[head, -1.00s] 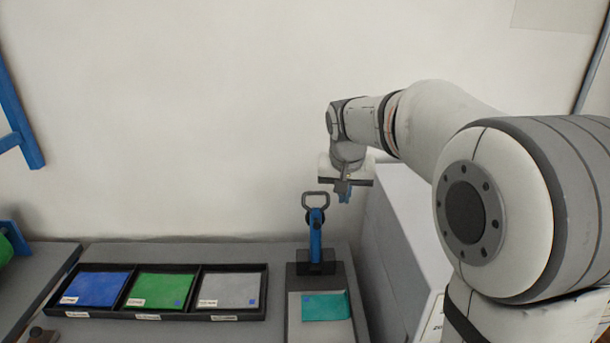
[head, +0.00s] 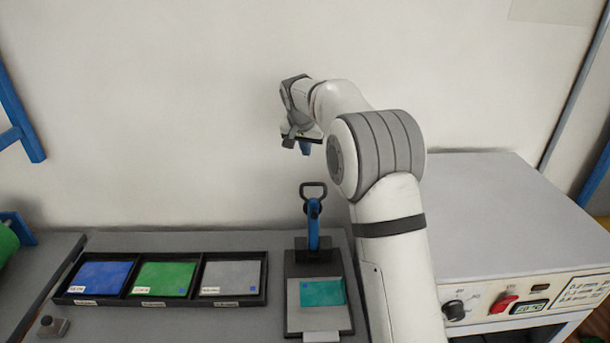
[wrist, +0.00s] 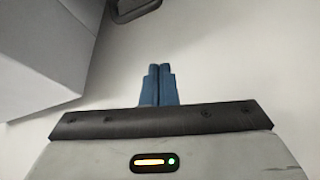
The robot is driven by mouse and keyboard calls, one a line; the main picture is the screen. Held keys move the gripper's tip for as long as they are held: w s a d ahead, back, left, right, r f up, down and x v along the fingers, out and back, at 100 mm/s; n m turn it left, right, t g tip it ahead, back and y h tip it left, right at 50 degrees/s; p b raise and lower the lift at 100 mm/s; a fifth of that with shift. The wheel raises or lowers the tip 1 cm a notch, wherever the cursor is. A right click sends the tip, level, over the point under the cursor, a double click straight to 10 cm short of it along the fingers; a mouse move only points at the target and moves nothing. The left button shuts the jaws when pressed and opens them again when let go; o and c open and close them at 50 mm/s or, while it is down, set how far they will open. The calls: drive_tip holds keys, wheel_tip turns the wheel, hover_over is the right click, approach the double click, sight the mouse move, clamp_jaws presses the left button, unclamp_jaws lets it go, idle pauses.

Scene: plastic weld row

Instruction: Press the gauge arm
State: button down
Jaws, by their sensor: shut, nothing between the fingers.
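The gauge arm (head: 313,229) is a blue upright lever with a dark loop handle (head: 313,190) at its top. It stands at the back of a dark gauge base (head: 291,322). A teal sheet (head: 322,292) lies on the light plate in front of it. My gripper (head: 305,149) is above the handle and apart from it, close to the wall in the picture. In the wrist view its two blue fingers (wrist: 158,68) are together with nothing between them. The gauge arm is not clearly recognisable in the wrist view.
A black three-part tray (head: 160,302) left of the gauge holds blue, green and grey sheets. A white machine (head: 520,215) with knobs and a display stands at the right, behind my arm. A small dark knob piece (head: 50,327) sits at the front left. The wall is behind.

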wheel_tip(320, 180, down, 10)
drive_tip(key=p, duration=0.4)
drive_tip(key=shift+w+r, duration=0.15)
drive_tip(key=shift+r, duration=0.1)
idle(0.3)
drive_tip(key=shift+a, duration=0.1)
